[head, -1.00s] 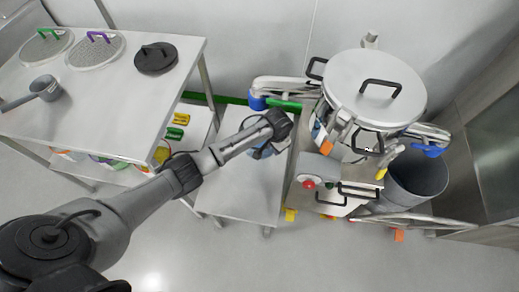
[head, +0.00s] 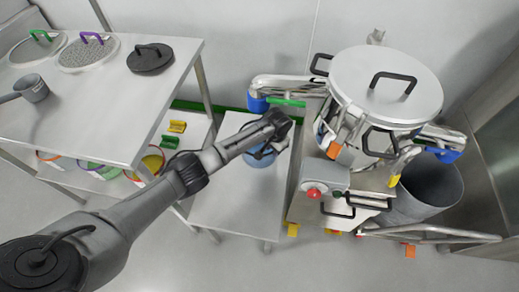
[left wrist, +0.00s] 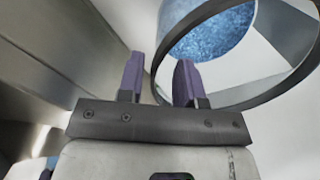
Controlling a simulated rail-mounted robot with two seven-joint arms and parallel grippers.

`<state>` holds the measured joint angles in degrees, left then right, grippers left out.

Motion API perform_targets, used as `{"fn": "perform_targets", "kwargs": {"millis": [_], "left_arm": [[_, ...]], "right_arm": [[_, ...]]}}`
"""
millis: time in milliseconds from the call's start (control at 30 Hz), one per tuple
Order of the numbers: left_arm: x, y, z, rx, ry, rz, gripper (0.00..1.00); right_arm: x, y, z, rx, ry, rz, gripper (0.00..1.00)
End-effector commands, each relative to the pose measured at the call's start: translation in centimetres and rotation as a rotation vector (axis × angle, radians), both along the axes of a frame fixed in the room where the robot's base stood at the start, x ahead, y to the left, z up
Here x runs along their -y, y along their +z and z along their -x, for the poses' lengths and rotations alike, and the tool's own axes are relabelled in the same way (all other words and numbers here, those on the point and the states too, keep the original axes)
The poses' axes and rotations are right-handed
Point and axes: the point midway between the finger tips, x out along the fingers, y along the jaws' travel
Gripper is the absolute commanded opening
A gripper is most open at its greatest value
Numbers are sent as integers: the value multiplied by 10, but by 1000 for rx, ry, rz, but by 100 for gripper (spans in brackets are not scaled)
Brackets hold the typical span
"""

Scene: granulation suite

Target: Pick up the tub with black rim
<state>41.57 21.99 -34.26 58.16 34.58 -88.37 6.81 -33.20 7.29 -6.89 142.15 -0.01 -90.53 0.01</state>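The tub with black rim (head: 260,158) stands on the small steel table in the head view, partly hidden by my left arm. Blue material shows inside it. In the left wrist view, the tub (left wrist: 285,28) is large at the upper right, with its dark rim and blue granular contents. My left gripper (left wrist: 160,62) has its two purple fingers apart. The near left part of the rim shows between the fingers, and the right finger overlaps it; I cannot tell whether they touch. In the head view my left gripper (head: 273,140) is over the tub, mostly hidden by the wrist. My right gripper is not seen.
The small steel table (head: 235,205) is bare in front of the tub. A large lidded steel vessel (head: 385,85) on a machine stands close on the right, with a grey bin (head: 430,190) beside it. A higher steel table (head: 95,110) holds sieves and a scoop.

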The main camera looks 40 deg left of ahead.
Motion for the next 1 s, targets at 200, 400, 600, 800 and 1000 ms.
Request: {"fn": "perform_targets", "kwargs": {"millis": [200,400,600,800,1000], "left_arm": [[-1,-32,-1,-1,-1,0,33],[-2,-42,-1,0,-1,0,33],[-2,-41,-1,0,-1,0,29],[-2,-41,-1,0,-1,0,10],[-2,-41,-1,0,-1,0,0]], "right_arm": [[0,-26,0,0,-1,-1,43],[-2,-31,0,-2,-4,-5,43],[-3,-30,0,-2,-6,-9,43],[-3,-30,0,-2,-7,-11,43],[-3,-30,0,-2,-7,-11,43]]}}
